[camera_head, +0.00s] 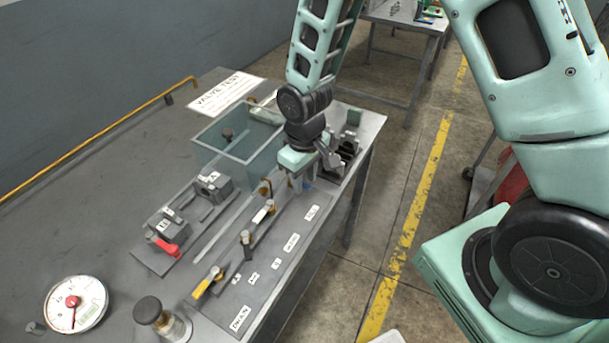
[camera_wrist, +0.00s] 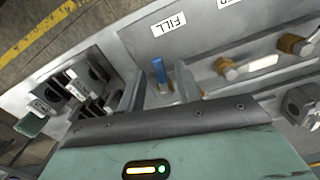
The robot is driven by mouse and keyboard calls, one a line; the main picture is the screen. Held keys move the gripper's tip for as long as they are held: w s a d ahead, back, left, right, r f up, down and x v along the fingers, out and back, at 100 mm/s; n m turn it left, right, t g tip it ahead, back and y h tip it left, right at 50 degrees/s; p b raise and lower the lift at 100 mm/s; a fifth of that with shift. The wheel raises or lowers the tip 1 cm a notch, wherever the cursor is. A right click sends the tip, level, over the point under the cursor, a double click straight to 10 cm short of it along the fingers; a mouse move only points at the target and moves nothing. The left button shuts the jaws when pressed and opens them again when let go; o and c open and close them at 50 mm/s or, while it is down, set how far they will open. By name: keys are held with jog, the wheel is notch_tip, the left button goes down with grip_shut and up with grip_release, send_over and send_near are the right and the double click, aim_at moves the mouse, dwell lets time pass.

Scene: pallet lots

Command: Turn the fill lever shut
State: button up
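The fill lever (camera_wrist: 160,72) shows in the wrist view as a small blue handle beside a white FILL label (camera_wrist: 168,24). In the head view only a bit of blue (camera_head: 306,184) shows below my gripper (camera_head: 297,183). In the wrist view my gripper (camera_wrist: 161,84) is open, with one finger on each side of the blue handle. There are visible gaps between the handle and the fingers, and I see no clear contact. The lever's pivot end is partly hidden by my gripper.
Other levers stand along the labelled panel (camera_head: 262,282), including a yellow one (camera_head: 207,283) near the DRAIN label. A clear tank (camera_head: 228,140) stands left of my gripper. Black-jawed blocks (camera_head: 347,148) sit at the bench's right edge. A gauge (camera_head: 76,303) lies front left.

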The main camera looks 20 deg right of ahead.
grip_shut()
dwell(0.3)
jog(key=m, duration=0.1)
jog(key=a+m, duration=0.1)
jog(key=m, duration=0.1)
jog(key=shift+s, duration=0.2)
jog(key=m, duration=0.1)
jog(key=a+m, duration=0.1)
jog(key=m, duration=0.1)
jog(key=shift+a+m, duration=0.15)
jog(key=shift+m, duration=0.15)
jog(key=m, duration=0.1)
jog(key=a+m+p, duration=0.1)
jog(key=m, duration=0.1)
jog(key=m+p, duration=0.1)
jog(key=shift+w+a+r+m, duration=0.1)
jog(key=shift+w+a+m, duration=0.15)
jog(key=shift+w+m, duration=0.05)
jog(key=shift+w+a+m+p, duration=0.2)
jog(key=shift+m+p, duration=0.15)
jog(key=shift+m, duration=0.4)
jog(key=shift+w+a+m+p, duration=0.15)
jog(key=shift+m+p, duration=0.25)
jog(key=shift+m, duration=0.3)
jog(key=shift+w+a+m+p, duration=0.2)
jog(key=shift+m+p, duration=0.15)
jog(key=shift+m, duration=0.4)
